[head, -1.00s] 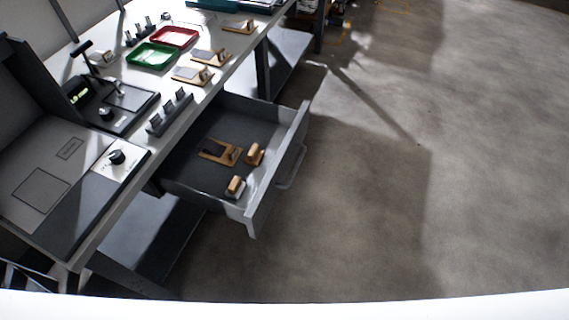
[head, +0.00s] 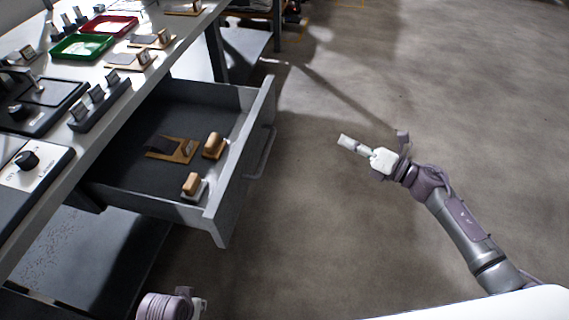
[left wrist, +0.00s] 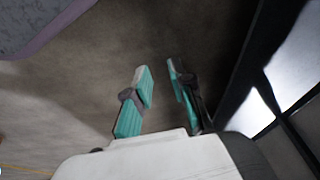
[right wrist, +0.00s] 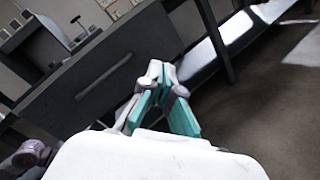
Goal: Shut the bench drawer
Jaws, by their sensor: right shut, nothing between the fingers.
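The bench drawer (head: 236,180) stands pulled out from under the bench in the head view. Its bar handle (head: 262,155) is on the outer face. My right gripper (head: 347,143) is shut and empty, to the right of the drawer front and apart from it. The right wrist view shows its fingertips (right wrist: 160,68) together, with the drawer front and handle (right wrist: 104,77) beyond. My left gripper (left wrist: 156,72) is open and empty over the floor in the left wrist view. In the head view only part of my left arm shows at the bottom edge.
In the drawer lie a wooden board with a dark pad (head: 172,149) and two wooden-handled blocks (head: 213,145) (head: 193,184). The floor (head: 400,90) right of the drawer is clear.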

